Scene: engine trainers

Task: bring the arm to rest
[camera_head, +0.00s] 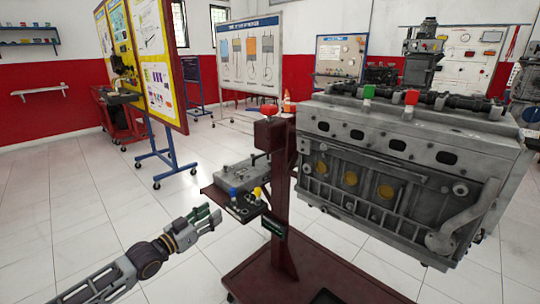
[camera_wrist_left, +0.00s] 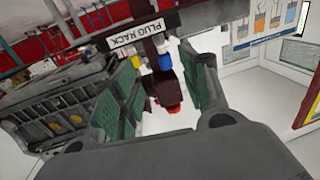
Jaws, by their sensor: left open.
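My left gripper (camera_head: 211,214) reaches in from the lower left in the head view. It is open and appears empty, short of the small plug rack (camera_head: 243,210) on the stand. In the left wrist view, its two green-padded fingers (camera_wrist_left: 163,58) stand apart, with a blue plug, a yellow plug and the PLUG RACK label (camera_wrist_left: 141,32) showing beyond and between them. A blue plug (camera_head: 233,191) and a yellow plug (camera_head: 257,192) stand on the rack. My right gripper does not show.
A grey engine (camera_head: 400,160) on a dark red stand (camera_head: 283,205) fills the right side, with a green plug (camera_head: 369,91) and a red plug (camera_head: 411,97) on top. A yellow board (camera_head: 147,60) stands behind on the left. The tiled floor at left is clear.

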